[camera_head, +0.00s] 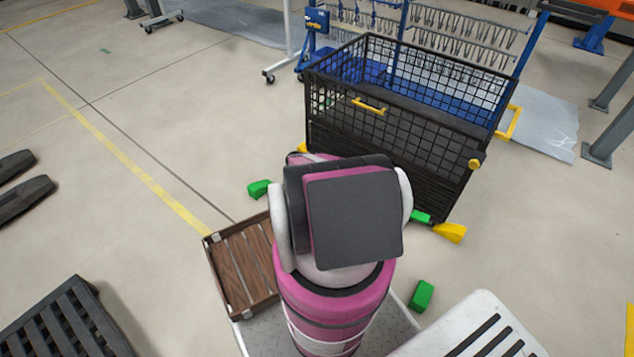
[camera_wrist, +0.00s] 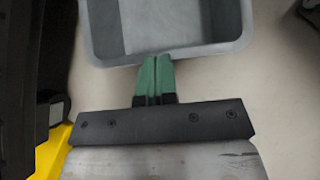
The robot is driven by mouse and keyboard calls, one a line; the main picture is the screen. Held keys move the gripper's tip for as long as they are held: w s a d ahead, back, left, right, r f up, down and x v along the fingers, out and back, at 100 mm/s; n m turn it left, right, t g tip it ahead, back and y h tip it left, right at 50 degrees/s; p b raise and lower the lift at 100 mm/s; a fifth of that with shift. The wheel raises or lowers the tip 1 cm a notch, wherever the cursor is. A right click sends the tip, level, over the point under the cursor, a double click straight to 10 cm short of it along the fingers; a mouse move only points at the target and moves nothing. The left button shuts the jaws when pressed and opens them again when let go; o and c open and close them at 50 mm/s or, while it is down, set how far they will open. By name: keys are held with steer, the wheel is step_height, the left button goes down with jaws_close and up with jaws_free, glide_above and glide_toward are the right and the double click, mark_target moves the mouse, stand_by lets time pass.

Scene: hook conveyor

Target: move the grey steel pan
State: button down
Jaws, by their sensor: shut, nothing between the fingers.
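The grey steel pan (camera_wrist: 215,50) shows at the top of the wrist view, partly cut off by the frame's upper edge. It has rounded corners and a flat, lighter floor. My gripper (camera_wrist: 153,62) has green fingers pressed together with nothing between them. The fingertips overlap the pan's near wall in the picture; I cannot tell whether they touch it. In the head view I cannot make out the pan, and my own arm hides the gripper.
A black mesh cage (camera_head: 400,130) stands just beyond my arm. A wooden slatted crate (camera_head: 243,265) is left of my arm. Green blocks (camera_head: 421,296) (camera_head: 259,188) and a yellow wedge (camera_head: 449,232) lie on the floor. A blue hook rack (camera_head: 350,65) is behind. Open floor lies left.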

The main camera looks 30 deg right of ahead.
steer(key=shift+s+d, duration=1.1)
steer(key=shift+w+a, duration=0.1)
steer(key=shift+a, duration=0.05)
steer(key=w+a+f+v, duration=0.1)
steer(key=v, duration=1.1)
steer(key=shift+w+a, duration=0.35)
steer(key=s+a+r+m+t+y, duration=0.2)
steer(key=s+a+r, duration=0.4)
steer(key=a+r, duration=0.3)
steer(key=s+a+r+m+t+y, duration=0.2)
steer(key=s+a+r+m, duration=0.2)
steer(key=a+r, duration=0.6)
steer(key=s+a+r+m+t+y, duration=0.2)
steer(key=s+a+r, duration=0.5)
steer(key=r, duration=1.2)
steer(key=a+m, duration=0.1)
steer(key=a, duration=0.2)
steer(key=shift+s, duration=0.3)
